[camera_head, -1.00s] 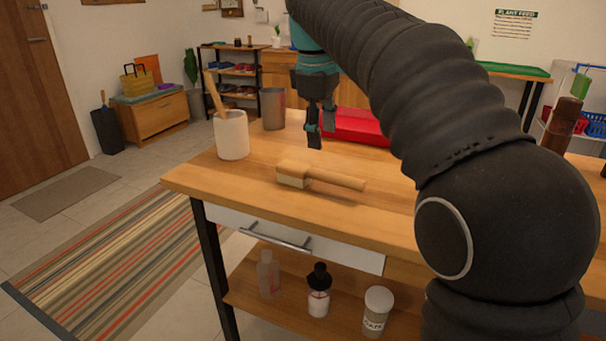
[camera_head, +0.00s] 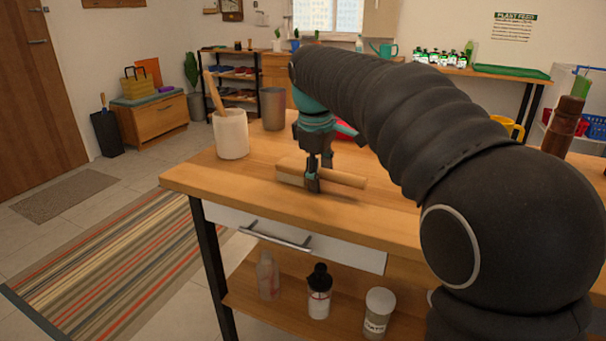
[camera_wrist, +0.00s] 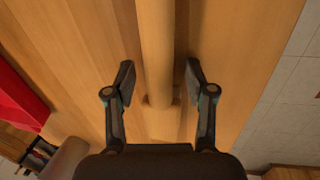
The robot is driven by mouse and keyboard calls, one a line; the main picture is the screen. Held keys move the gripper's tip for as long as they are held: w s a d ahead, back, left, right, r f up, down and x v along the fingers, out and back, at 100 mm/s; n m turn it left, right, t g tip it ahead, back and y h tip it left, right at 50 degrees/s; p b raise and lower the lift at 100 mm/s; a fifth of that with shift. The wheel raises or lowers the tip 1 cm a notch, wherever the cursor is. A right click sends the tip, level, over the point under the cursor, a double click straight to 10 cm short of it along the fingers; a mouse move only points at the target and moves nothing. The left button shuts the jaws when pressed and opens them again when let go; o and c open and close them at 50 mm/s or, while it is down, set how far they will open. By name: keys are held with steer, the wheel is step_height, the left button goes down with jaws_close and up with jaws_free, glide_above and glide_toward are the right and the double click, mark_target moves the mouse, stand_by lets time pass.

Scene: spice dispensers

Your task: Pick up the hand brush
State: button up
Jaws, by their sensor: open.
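The hand brush (camera_head: 344,178) lies on the wooden table, with a light wooden handle pointing right and a block head at its left end. My gripper (camera_head: 319,178) is lowered over the brush, near where the handle joins the head, and hides part of it. In the wrist view the brush handle (camera_wrist: 155,55) runs between the two open fingers of my gripper (camera_wrist: 159,80), one finger on each side with a gap to the handle. The head lies partly hidden behind the gripper body.
On the table (camera_head: 200,180) stand a white crock (camera_head: 231,135) with a wooden stick and a grey metal cup (camera_head: 272,108), left of my gripper. A red object (camera_wrist: 20,100) lies behind it. Bottles and a jar (camera_head: 379,312) stand on the shelf below.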

jaws_close()
stand_by(0.3)
step_height(320, 180, up, 5)
steer(key=shift+w+f+p, duration=0.1)
steer(key=shift+f+p, duration=0.05)
steer(key=shift+p, duration=0.4)
steer(key=w+d+r, duration=0.5)
steer(key=w+r, duration=0.1)
steer(key=w, duration=0.4)
steer(key=shift+p, duration=0.35)
steer(key=shift+w+r, duration=0.15)
